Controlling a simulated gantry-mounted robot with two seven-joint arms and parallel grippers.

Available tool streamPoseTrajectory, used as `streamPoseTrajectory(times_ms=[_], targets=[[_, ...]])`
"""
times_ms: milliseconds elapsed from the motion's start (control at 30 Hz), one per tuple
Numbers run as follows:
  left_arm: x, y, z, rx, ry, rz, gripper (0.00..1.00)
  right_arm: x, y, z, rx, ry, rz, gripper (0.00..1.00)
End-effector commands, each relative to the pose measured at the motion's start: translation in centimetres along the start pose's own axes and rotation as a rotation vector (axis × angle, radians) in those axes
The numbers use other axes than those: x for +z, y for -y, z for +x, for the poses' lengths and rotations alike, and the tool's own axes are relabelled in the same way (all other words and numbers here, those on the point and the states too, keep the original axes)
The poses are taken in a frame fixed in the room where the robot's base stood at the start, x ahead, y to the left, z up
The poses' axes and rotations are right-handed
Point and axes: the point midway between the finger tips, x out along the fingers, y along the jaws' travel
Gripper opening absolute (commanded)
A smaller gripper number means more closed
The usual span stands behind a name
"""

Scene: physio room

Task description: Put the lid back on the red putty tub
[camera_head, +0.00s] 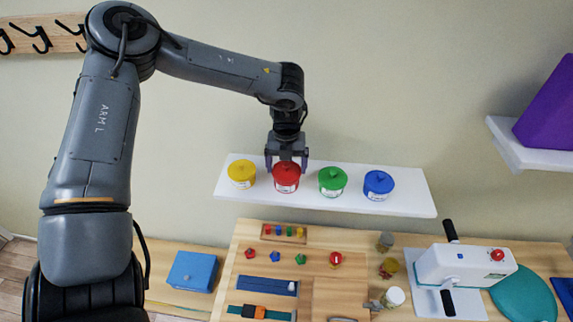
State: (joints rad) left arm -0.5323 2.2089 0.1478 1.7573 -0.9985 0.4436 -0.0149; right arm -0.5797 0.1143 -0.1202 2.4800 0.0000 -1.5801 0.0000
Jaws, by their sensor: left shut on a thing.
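The red putty tub (287,187) stands upright on the white wall shelf, second from the left in a row of tubs. A red lid (286,170) is at its top. My left gripper (286,166) points straight down over the tub, its two fingers on either side of the lid, shut on it. The lid looks level and lined up with the tub. I cannot tell whether it is fully seated or a hair above the rim. My right gripper is not in view.
A yellow tub (242,176) stands close on the left, a green tub (332,184) and a blue tub (378,187) on the right, all lidded. The shelf (413,200) is narrow. Below it, a wooden table (225,283) holds several small training pieces and a white device (455,267).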

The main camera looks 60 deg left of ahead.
Motion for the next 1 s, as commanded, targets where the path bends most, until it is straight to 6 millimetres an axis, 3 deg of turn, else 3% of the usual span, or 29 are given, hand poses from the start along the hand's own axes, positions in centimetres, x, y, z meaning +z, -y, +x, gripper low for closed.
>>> streamPoseTrajectory(times_ms=[1000], targets=[[0.00,0.00,0.34,0.000,0.000,0.000,0.63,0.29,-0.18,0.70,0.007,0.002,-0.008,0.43]])
